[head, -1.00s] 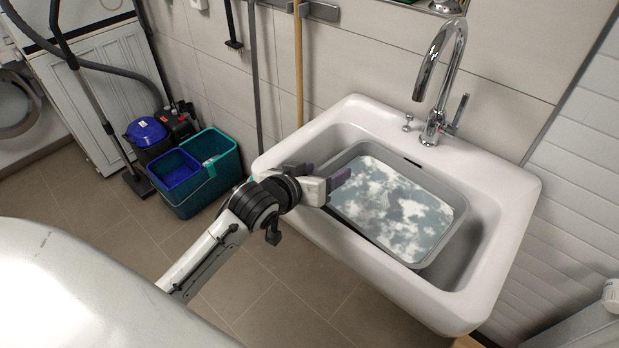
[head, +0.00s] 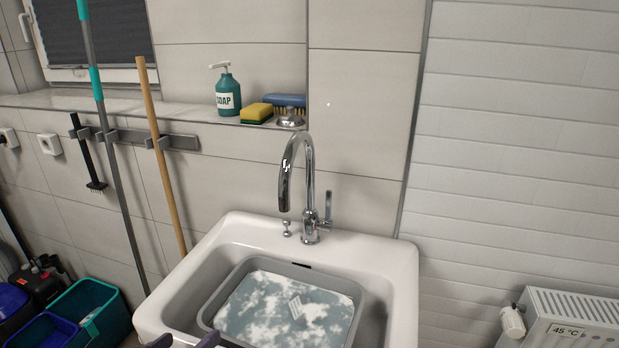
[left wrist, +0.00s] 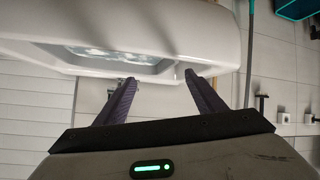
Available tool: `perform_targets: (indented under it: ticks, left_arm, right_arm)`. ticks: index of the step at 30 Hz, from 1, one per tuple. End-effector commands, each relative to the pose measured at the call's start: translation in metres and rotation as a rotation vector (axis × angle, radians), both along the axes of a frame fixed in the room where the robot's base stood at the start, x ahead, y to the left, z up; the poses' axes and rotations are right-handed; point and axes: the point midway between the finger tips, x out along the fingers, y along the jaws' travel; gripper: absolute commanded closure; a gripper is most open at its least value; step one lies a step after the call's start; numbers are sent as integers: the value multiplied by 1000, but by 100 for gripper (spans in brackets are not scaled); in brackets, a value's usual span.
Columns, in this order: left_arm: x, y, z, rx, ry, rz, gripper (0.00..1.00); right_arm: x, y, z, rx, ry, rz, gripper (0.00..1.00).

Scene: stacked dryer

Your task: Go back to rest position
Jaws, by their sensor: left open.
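My left gripper (head: 185,342) shows only as purple fingertips at the bottom edge of the head view, in front of the sink's near side. In the left wrist view its two purple fingers (left wrist: 160,82) stand apart with nothing between them. That view is upside down, with the sink (left wrist: 200,30) ahead of the fingertips. My right gripper is in neither view.
The white sink (head: 400,285) holds a grey basin (head: 355,295) of foamy water below a chrome tap (head: 308,190). A soap bottle (head: 228,92), yellow sponge (head: 257,112) and blue brush (head: 286,100) sit on the ledge. Poles stand left; a radiator (head: 575,325) is right.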

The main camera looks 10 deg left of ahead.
Motion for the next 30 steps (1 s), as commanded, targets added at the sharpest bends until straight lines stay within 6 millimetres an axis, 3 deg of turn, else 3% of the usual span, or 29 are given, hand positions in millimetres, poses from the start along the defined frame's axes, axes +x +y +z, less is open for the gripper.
perform_targets:
  ticks: [4,9,18,19,30]
  left_arm:
    - [-43,-7,-47,86,198,-48,37]
    - [-96,-15,-87,174,410,-132,37]
    - [-179,-28,-124,259,696,-288,37]
    - [-182,-29,-127,263,707,-301,37]
    - [-147,-50,-180,227,527,-312,37]
  right_arm:
    - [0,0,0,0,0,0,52]
    - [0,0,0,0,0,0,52]
    - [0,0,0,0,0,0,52]
    - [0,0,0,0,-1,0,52]
    - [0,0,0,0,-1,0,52]
